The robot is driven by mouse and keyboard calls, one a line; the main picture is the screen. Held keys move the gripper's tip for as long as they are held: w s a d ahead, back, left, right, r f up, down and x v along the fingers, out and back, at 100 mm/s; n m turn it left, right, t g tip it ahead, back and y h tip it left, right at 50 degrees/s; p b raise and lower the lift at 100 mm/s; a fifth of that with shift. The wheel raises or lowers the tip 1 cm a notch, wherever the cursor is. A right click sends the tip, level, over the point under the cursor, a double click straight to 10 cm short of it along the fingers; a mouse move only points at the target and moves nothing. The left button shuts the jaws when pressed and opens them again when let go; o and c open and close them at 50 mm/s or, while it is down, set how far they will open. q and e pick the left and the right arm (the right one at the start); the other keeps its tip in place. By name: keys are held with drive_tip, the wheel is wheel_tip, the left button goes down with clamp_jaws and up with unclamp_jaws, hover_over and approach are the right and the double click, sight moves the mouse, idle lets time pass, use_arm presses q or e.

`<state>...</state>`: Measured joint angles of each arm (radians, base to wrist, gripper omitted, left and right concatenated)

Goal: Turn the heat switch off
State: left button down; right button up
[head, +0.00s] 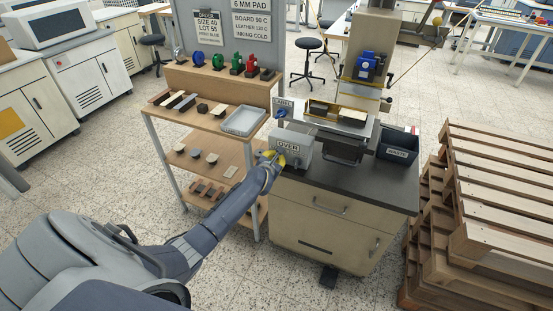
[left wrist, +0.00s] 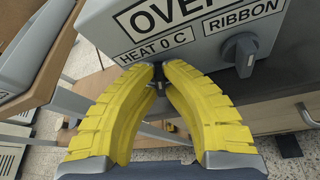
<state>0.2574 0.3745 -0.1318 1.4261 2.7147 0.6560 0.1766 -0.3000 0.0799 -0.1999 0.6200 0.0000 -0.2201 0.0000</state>
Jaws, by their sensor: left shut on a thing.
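The grey control box (head: 304,151) stands on the cabinet's front left corner, with a sign reading "OVER" in the head view. It also fills the top of the left wrist view (left wrist: 205,48), where its labels read "HEAT 0 C" and "RIBBON". My left gripper (head: 275,158) is at the box's front; in the left wrist view its yellow fingers (left wrist: 159,70) meet just below the heat label, shut on the heat switch (left wrist: 158,78). The switch is mostly hidden between the fingertips. The dark ribbon knob (left wrist: 244,54) is to the right, clear of the fingers. My right gripper does not show.
The stamping press (head: 340,122) stands behind the box, with a dark waste bin (head: 398,150) to its right. A wooden shelf (head: 193,122) at left holds coloured rolls and a grey tray (head: 244,122). Stacked pallets (head: 493,212) block the right side. Floor is open at front left.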

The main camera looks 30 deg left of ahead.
use_arm(q)
drive_tip(key=shift+a+n+h, duration=0.2)
drive_tip(key=shift+n+h, duration=0.6)
drive_tip(key=shift+n, duration=0.2)
drive_tip(key=shift+n+h, duration=0.3)
drive_tip(key=c, duration=1.5)
unclamp_jaws()
drive_tip(key=shift+v, duration=6.05)
